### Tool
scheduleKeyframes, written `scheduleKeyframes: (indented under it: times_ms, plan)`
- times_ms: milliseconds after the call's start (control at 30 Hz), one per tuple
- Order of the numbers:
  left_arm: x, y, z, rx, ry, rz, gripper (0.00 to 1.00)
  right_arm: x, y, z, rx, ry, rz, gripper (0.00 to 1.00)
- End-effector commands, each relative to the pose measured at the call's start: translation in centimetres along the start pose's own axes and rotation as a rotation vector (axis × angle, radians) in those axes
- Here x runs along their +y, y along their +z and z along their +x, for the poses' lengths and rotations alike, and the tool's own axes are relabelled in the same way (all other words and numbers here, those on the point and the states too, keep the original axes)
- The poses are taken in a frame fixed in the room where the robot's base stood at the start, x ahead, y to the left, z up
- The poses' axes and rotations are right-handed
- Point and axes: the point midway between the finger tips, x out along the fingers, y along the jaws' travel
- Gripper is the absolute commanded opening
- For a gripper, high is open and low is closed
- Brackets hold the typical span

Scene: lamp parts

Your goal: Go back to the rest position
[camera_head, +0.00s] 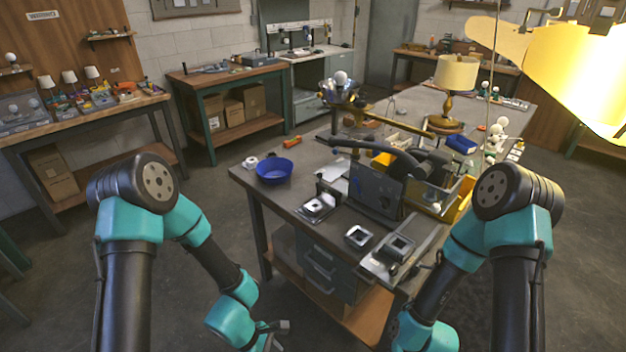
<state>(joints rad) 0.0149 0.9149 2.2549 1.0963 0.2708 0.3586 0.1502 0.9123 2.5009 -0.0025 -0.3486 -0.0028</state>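My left arm hangs down in front of the workbench (264,206), and its gripper (274,331) shows only in part at the bottom edge, off the bench. I cannot tell whether it is open or shut, and no held thing shows. My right arm bends down at the right of the bench, with its wrist at the bottom edge. Its gripper is out of the picture. A blue bowl (273,171) sits on the bench's left end. A lamp with a cream shade (456,73) and brass base stands farther back.
A grey box-shaped device (376,190) and a yellow bin (462,197) stand mid-bench. A large lit yellow shade (585,75) hangs at upper right. Floor (225,185) left of the bench is clear.

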Motion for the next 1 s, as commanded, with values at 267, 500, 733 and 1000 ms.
scheduleKeyframes:
  times_ms: [267,500,733,1000]
  plan:
    - [-3.0,-7.5,-1.4,0.203,-0.074,0.497,0.40,0.0,0.0,0.0,0.000,0.000,0.000,0.43]
    - [-2.9,-11.5,-2.4,0.314,-0.073,0.948,0.40,0.0,0.0,0.0,0.000,0.000,0.000,0.43]
    - [-1.9,-12.3,-2.6,0.360,-0.027,1.267,0.40,0.0,0.0,0.0,0.000,0.000,0.000,0.43]
    - [-1.6,-12.3,-2.6,0.366,-0.014,1.327,0.40,0.0,0.0,0.0,0.000,0.000,0.000,0.43]
